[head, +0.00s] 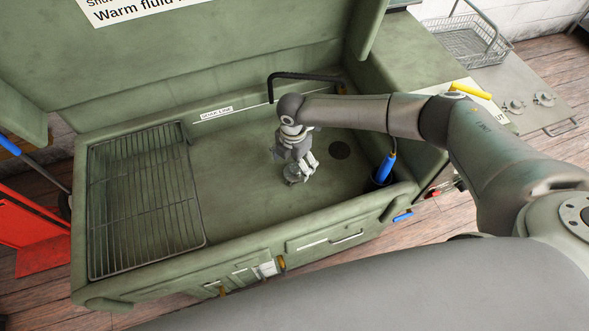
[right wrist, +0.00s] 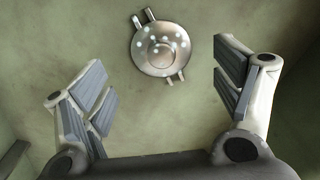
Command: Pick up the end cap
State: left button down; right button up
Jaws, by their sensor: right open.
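The end cap (right wrist: 160,48) is a round, shiny metal part with short lugs, lying on the green basin floor in the right wrist view. In the head view it shows only partly as a small metal shape (head: 292,178) under my right gripper (head: 297,165). My right gripper is open above the cap and points down. In the right wrist view its two fingers (right wrist: 165,88) are spread wide with nothing between them, and the cap lies beyond the tips, toward the top. My left gripper does not show.
The green wash basin (head: 235,165) has raised walls and a wire rack (head: 145,200) on its left. A black bent spout (head: 305,76) stands behind my gripper. A blue-handled brush (head: 384,168) stands at the right, near a dark drain (head: 340,150). The floor left of my gripper is clear.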

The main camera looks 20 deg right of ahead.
aim_at(294, 170)
jog(key=shift+f, duration=1.6)
jog(key=shift+c, duration=0.3)
